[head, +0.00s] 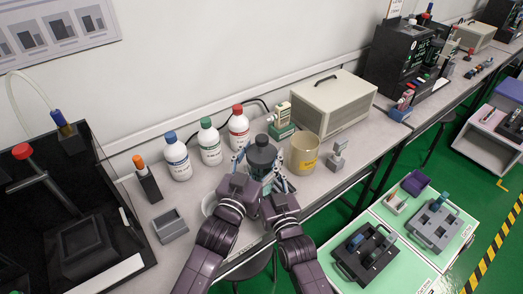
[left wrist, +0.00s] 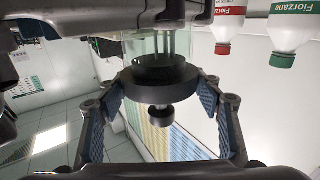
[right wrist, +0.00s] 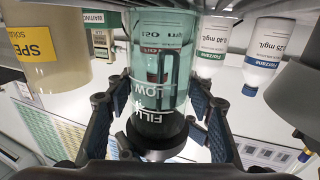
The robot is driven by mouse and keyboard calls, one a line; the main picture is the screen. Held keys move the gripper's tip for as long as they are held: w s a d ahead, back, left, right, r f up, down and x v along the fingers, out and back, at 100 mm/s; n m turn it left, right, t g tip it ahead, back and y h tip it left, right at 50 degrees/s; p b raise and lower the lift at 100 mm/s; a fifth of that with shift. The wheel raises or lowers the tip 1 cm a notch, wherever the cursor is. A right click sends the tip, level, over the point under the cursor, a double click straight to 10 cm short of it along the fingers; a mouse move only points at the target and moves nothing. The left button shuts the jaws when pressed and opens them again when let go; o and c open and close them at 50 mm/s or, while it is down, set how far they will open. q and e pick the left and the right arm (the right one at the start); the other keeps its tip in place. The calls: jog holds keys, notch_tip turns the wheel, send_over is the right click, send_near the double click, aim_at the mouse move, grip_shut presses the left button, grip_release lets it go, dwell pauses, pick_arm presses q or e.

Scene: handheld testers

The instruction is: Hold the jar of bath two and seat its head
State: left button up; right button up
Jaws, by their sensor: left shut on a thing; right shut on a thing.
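The teal glass jar (right wrist: 160,75) stands between the fingers of my right gripper (right wrist: 160,125), which is shut on it. The dark round head (left wrist: 155,82) with a small knob (left wrist: 160,115) is between the fingers of my left gripper (left wrist: 160,110), which is shut on it. Both wrist views are upside down. The head's rods reach into the glass, and its disc is at the jar's mouth; I cannot tell whether it is fully down. In the head view the dark head (head: 262,155) shows from above between my two grippers; the arms hide most of the jar.
An amber beaker (head: 304,158) stands close on the right. Three capped bottles (head: 210,145), a green-based tester (head: 281,130) and a beige box (head: 322,100) stand behind. A pen stand (head: 149,186) and a grey tray (head: 170,227) are left. A dark tank (head: 60,215) fills the far left.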

pick_arm(q)
jog(key=shift+f, duration=0.6)
jog(key=o, duration=1.5)
jog(key=shift+f, duration=0.15)
jog(key=v, duration=1.2)
pick_arm(e)
jog(key=o, duration=1.2)
jog(key=shift+s, duration=0.15)
